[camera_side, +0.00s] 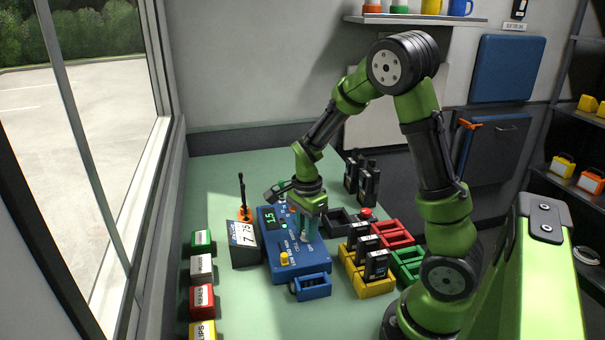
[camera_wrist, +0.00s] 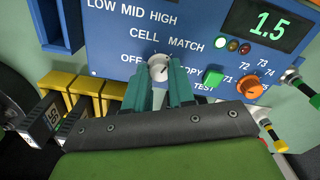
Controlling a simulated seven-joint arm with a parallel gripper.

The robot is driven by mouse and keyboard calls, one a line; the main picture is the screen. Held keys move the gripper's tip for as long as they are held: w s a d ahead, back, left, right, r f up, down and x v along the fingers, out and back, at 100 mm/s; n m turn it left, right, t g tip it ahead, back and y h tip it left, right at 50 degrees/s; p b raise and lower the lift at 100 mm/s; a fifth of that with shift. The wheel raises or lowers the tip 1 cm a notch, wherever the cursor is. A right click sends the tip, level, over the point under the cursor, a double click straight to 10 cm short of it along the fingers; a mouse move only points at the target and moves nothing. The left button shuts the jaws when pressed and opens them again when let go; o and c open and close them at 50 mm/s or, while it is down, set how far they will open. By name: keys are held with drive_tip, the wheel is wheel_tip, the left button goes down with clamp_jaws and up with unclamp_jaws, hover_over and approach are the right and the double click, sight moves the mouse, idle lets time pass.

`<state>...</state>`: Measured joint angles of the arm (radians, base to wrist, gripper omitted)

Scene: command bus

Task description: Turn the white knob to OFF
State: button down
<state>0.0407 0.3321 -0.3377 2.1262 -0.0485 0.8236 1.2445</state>
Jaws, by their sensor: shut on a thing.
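The blue panel box (camera_side: 290,262) stands on the green table and also fills the top of the wrist view (camera_wrist: 110,50). The white knob (camera_wrist: 158,66) is on its face, with OFF printed to its left and COPY to its right. My gripper (camera_wrist: 160,84) has its two teal fingers closed around the knob's near part. I cannot clearly tell which label the knob points at. In the side view my gripper (camera_side: 308,232) reaches down onto the box and hides the knob. A green display (camera_wrist: 268,22) reads 1.5.
An orange knob (camera_wrist: 250,88) and a green button (camera_wrist: 213,77) sit right of the white knob. Yellow holders (camera_side: 368,284) with black radios stand right of the box, near red and green trays. A small display stand (camera_side: 244,252) is left. Coloured blocks line the table's left edge.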

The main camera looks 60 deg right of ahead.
drive_tip(key=n, duration=1.1)
drive_tip(key=shift+n, duration=0.4)
drive_tip(key=n, duration=1)
drive_tip(key=shift+n, duration=0.4)
drive_tip(key=c, duration=0.9)
unclamp_jaws()
drive_tip(key=shift+c, duration=0.2)
